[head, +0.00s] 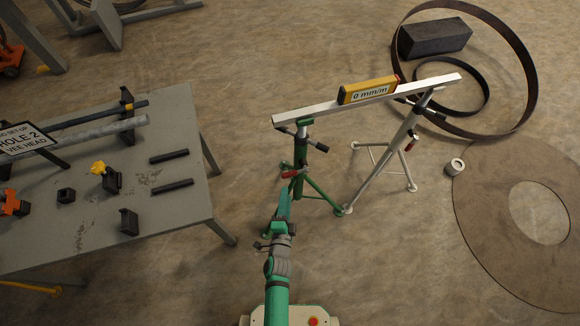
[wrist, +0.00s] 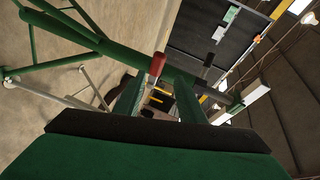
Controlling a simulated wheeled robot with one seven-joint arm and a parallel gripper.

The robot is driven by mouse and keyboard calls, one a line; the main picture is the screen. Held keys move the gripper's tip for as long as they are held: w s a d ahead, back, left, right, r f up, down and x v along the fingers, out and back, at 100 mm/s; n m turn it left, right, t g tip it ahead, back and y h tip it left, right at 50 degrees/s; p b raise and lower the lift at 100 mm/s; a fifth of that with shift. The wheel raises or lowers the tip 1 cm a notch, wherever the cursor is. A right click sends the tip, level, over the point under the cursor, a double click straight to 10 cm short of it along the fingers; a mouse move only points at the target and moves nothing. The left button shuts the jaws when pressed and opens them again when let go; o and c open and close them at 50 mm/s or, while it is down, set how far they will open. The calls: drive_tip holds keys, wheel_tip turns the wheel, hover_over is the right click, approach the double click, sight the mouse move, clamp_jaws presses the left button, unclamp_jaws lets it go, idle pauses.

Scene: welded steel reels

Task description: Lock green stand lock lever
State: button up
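The green stand (head: 300,155) is upright under the near end of a white beam. Its lock lever has a red grip (head: 289,174) low on the post, pointing left. A black-ended handle (head: 320,147) sticks out higher on the right. My gripper (head: 285,200) is just below the red grip. In the wrist view my gripper (wrist: 162,80) has its fingers apart, and the lever's red grip (wrist: 157,64) shows ahead, near the left fingertip. I cannot tell whether they touch. The green post (wrist: 115,45) runs across behind the fingers.
The white beam (head: 290,114) carries a yellow level (head: 368,90) reading 0 mm/m and also rests on a grey stand (head: 385,155) at right. A grey workbench (head: 205,205) stands left. A large flat ring (head: 475,220) lies right. Floor between bench and green stand is clear.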

sight(295, 173)
drive_tip(key=w+d+f+m, duration=0.1)
drive_tip(key=w+f, duration=0.2)
drive_tip(key=w, duration=1.2)
drive_tip(key=shift+d+f+m, duration=0.15)
drive_tip(key=shift+m, duration=0.25)
drive_tip(key=shift+c, duration=0.2)
clamp_jaws()
drive_tip(key=shift+d, duration=0.1)
